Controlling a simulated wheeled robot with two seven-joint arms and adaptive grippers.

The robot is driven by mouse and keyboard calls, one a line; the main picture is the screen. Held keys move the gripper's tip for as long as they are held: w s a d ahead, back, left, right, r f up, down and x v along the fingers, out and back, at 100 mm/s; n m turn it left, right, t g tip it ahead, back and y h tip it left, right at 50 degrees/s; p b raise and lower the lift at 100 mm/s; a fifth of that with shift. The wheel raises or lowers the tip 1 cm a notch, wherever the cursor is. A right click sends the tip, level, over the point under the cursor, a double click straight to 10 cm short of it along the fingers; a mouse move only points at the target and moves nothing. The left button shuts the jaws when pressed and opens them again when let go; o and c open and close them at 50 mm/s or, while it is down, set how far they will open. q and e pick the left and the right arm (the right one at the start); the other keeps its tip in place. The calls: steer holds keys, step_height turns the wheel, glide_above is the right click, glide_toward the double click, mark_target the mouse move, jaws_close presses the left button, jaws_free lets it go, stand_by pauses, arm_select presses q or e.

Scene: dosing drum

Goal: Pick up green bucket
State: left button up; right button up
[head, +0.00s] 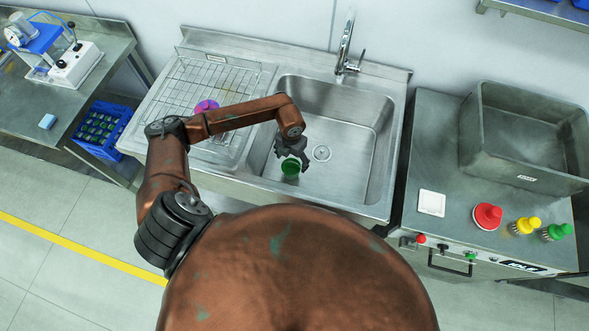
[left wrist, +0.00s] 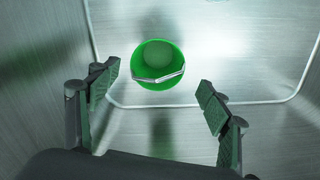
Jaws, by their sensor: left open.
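The green bucket (head: 291,167) sits in the basin of the steel sink (head: 345,187), left of the drain. In the left wrist view the green bucket (left wrist: 158,63) shows its open top and a pale metal handle lying across its near side. My left gripper (head: 291,150) is over the bucket and partly covers it in the head view. In the left wrist view my left gripper (left wrist: 160,90) is open, with its fingers apart and nothing between them. The bucket lies beyond the fingertips. My right gripper is not in view.
The sink walls and faucet (head: 345,45) surround the basin. A wire rack (head: 215,85) with a purple item (head: 206,106) lies on the drainboard. A grey bin (head: 525,135) and a red-capped item (head: 487,216) stand on the right counter. The basin's right side is clear.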

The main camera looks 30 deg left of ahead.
mark_target(291, 173)
arm_select(q)
steer(key=shift+s+a+f, duration=0.15)
steer(key=shift+a+f, duration=0.05)
steer(key=shift+f, duration=0.55)
step_height(291, 173, down, 7)
steer(key=shift+r, duration=0.2)
steer(key=shift+c, duration=0.4)
steer(key=c, duration=1.2)
